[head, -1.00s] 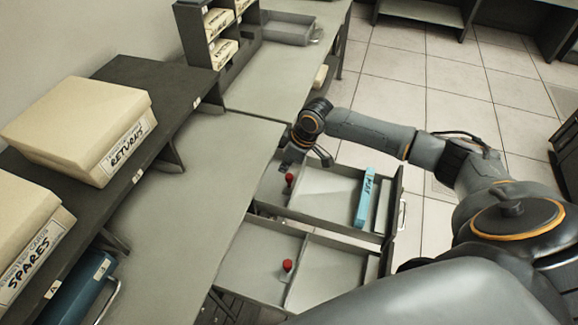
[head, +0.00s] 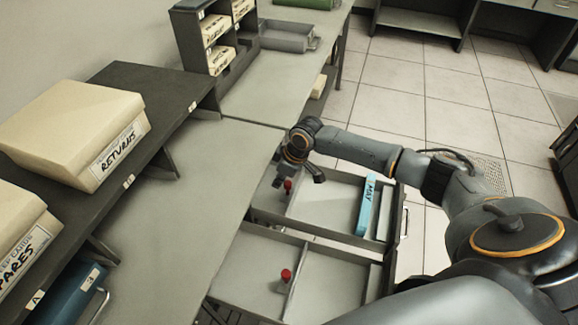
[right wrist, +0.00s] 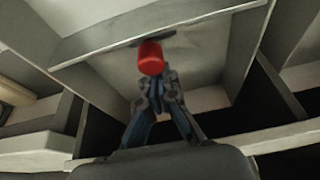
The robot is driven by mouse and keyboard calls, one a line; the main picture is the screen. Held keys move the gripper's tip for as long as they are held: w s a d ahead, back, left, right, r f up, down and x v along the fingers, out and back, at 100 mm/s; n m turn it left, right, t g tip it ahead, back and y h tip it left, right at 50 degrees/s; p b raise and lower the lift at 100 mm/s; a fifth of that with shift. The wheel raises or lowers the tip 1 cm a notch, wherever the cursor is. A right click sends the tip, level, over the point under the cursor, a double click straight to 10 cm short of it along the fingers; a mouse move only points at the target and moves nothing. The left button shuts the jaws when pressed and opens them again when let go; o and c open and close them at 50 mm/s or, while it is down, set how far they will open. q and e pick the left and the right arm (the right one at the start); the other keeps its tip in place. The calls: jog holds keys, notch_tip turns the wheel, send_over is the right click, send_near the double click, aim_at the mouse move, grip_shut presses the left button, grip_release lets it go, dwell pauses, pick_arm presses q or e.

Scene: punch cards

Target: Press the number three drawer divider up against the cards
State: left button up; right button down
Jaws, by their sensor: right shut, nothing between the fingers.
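Two open drawers each have a divider with a red knob. The far drawer's divider (head: 292,201) stands toward its left end, with its red knob (head: 288,184) on top. A teal block of cards marked MAY (head: 367,207) stands near the right end, with a wide gap between it and the divider. I cannot read a number on either divider. My right gripper (head: 279,181) is at the far drawer's knob. In the right wrist view the shut, empty fingers (right wrist: 163,80) point at the red knob (right wrist: 151,57); contact is unclear. My left gripper is out of view.
The near drawer (head: 335,262) holds the second red knob (head: 286,275) and no cards. A grey desk top (head: 190,205) lies to the left, with a RETURNS box (head: 70,125) on a dark shelf. Tiled floor is open to the right.

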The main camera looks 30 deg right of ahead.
jog(key=shift+s+d+p, duration=1.1)
jog(key=shift+s+d, duration=0.15)
jog(key=shift+s, duration=0.1)
jog(key=shift+s+d+p, duration=0.9)
jog(key=shift+s+d, duration=0.45)
jog(key=shift+s, duration=0.15)
jog(key=shift+s+d+p, duration=0.9)
jog(key=shift+s+d, duration=0.4)
jog(key=shift+s, duration=0.2)
jog(key=shift+s+d+p, duration=0.9)
jog(key=shift+s+d, duration=1.05)
jog(key=shift+s, duration=0.3)
jog(key=shift+s+d+p, duration=0.45)
jog(key=shift+s+d, duration=1.05)
jog(key=shift+s, duration=0.2)
